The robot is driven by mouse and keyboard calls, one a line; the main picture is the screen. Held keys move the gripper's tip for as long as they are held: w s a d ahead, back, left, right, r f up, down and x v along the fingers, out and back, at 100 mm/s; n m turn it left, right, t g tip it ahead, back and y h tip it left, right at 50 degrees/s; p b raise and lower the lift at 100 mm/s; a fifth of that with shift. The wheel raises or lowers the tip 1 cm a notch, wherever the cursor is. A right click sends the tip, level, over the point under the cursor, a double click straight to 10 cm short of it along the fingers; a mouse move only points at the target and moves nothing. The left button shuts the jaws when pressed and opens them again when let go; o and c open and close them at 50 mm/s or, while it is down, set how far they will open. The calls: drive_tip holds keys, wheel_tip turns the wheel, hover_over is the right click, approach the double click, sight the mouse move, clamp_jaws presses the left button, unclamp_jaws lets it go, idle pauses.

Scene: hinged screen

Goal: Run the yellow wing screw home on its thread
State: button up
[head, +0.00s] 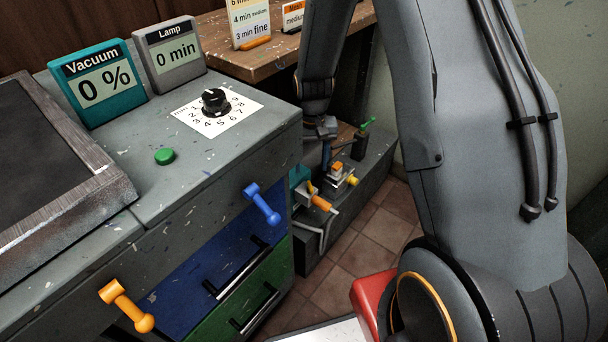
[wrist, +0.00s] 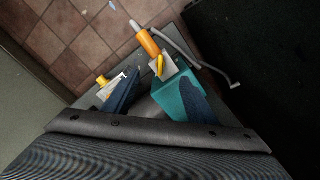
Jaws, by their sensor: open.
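A small bright yellow piece, which looks like the yellow wing screw (head: 352,181), sits at a pale metal block low on the grey bench past the cabinet. It also shows in the wrist view (wrist: 103,81), just left of my left finger. How far it sits on its thread is too small to tell. My gripper (wrist: 155,99) is open, with two dark blue fingers apart. The left finger is close beside the pale block; the right overlaps a teal block (wrist: 174,92). I cannot tell whether either finger touches.
An orange handle (head: 322,203) with a metal tip sticks out beside the yellow piece, with an orange-yellow lever (wrist: 160,65) near it. A bent grey rod (wrist: 205,66) lies to the right. The cabinet (head: 297,140) stands left. Tiled floor (head: 365,240) is clear in front.

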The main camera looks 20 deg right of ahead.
sight(310, 186)
wheel_tip(310, 186, down, 9)
drive_tip(key=b, duration=0.7)
drive_tip(key=shift+r, duration=0.2)
drive_tip(key=shift+c, duration=0.6)
drive_tip(key=shift+r, duration=0.15)
clamp_jaws()
drive_tip(key=n, duration=2.2)
drive_tip(key=shift+n, duration=0.3)
